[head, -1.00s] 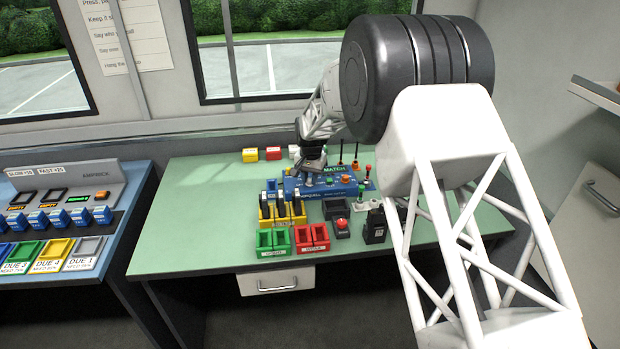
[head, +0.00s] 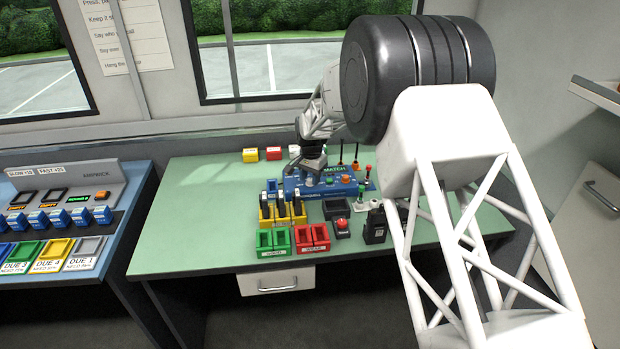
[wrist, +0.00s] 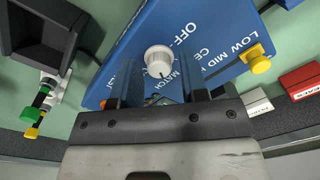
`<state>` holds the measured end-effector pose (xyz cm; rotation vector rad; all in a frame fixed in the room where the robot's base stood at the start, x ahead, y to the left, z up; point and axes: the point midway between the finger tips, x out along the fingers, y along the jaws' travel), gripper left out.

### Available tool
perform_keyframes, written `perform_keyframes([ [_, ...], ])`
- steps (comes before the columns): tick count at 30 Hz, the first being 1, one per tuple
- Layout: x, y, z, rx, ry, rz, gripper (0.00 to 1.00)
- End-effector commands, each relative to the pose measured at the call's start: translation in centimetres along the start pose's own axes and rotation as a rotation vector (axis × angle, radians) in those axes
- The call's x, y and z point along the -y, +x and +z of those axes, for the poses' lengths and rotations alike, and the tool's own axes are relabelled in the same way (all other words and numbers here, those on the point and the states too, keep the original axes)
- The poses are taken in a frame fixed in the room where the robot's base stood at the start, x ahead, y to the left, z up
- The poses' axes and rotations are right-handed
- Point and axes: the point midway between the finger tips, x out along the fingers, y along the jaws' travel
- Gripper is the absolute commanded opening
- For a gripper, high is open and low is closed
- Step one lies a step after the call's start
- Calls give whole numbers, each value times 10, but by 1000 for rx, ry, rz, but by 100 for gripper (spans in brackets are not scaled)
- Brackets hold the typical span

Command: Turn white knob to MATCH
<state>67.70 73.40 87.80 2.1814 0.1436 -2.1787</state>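The white knob (wrist: 158,61) stands on the blue panel (wrist: 205,30) in the wrist view. My gripper (wrist: 158,78) is open, with one dark finger on each side of the knob and gaps between. I cannot tell the height of the fingertips over the panel.
A yellow knob (wrist: 260,62) is at the panel's right edge. A dark tray (wrist: 38,35) and a green-and-yellow piece (wrist: 38,105) are at left. Green bins (head: 272,240), red bins (head: 312,237) and yellow-fronted levers (head: 283,212) stand in front of the panel.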

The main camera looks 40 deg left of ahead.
Motion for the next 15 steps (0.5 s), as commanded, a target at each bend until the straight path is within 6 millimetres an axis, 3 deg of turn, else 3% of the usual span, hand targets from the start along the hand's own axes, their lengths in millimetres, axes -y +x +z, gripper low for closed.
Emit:
perform_keyframes([
  [15,0,-5,1,1,0,1,50],
])
